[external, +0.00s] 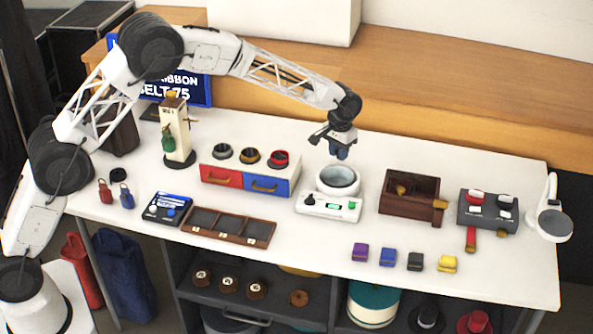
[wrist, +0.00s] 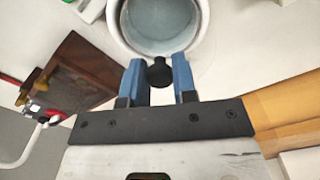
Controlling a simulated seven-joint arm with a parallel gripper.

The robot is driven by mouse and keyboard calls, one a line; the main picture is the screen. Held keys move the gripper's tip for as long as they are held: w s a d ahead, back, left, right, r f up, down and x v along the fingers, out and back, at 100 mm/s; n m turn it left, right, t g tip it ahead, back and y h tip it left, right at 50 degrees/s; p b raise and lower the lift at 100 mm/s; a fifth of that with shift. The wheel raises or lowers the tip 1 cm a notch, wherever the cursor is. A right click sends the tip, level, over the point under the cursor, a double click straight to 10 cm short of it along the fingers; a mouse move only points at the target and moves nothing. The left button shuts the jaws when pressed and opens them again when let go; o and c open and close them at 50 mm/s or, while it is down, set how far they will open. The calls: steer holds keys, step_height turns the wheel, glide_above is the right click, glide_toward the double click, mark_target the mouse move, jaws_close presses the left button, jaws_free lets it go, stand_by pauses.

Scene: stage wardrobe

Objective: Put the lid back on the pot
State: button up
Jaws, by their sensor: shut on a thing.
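The white pot (external: 350,190) stands open on a white unit (external: 318,207) with a dial and a green display. In the wrist view the pot (wrist: 117,38) shows its round rim and a pale blue-grey inside. My gripper (external: 342,153) is above the pot, pointing down. Its blue fingers (wrist: 159,78) are shut on a small round black knob (wrist: 159,72), which looks like the lid's knob. The knob appears just outside the pot's near rim in the wrist view. The lid's disc cannot be clearly made out in either view.
A brown wooden box (external: 410,210) stands right of the pot. A red and blue drawer unit (external: 238,180) stands left. Several coloured blocks (external: 388,257) lie in front. A dark switch box (external: 487,212) is farther right.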

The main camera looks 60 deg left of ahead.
mark_target(337, 164)
steer(key=shift+f, duration=2.5)
steer(key=shift+f, duration=0.2)
stand_by(1.0)
steer(key=o, duration=1.5)
steer(key=shift+c, duration=0.2)
steer(key=shift+r, duration=0.15)
steer(key=shift+r, duration=3.35)
steer(key=shift+c, duration=0.4)
